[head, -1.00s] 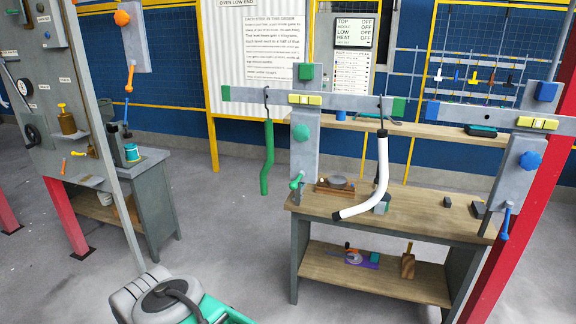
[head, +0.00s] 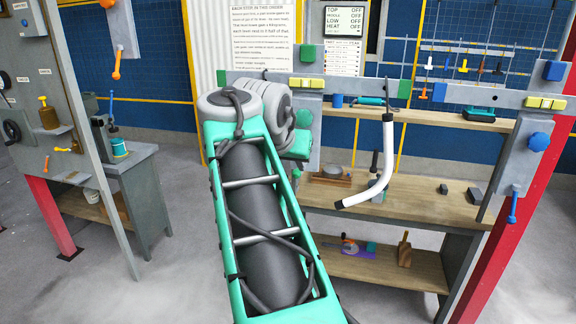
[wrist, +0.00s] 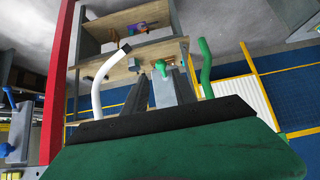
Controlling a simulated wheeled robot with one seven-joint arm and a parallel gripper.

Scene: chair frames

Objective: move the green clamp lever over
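The green clamp lever (wrist: 187,63) shows in the wrist view, just above the middle, at the end of a grey post. My gripper's green body fills the bottom of the wrist view, below and apart from the lever in the picture. Grey and dark bars rise past its black edge toward the lever; I cannot tell fingers from post there, nor whether anything is touched.
A green hanging tube (wrist: 205,68) is beside the lever. A white bent tube (head: 388,150) hangs from the crossbar (head: 460,97), right of my arm. A wooden bench (head: 430,198) stands below. A blue lever (head: 512,206) is on the right post.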

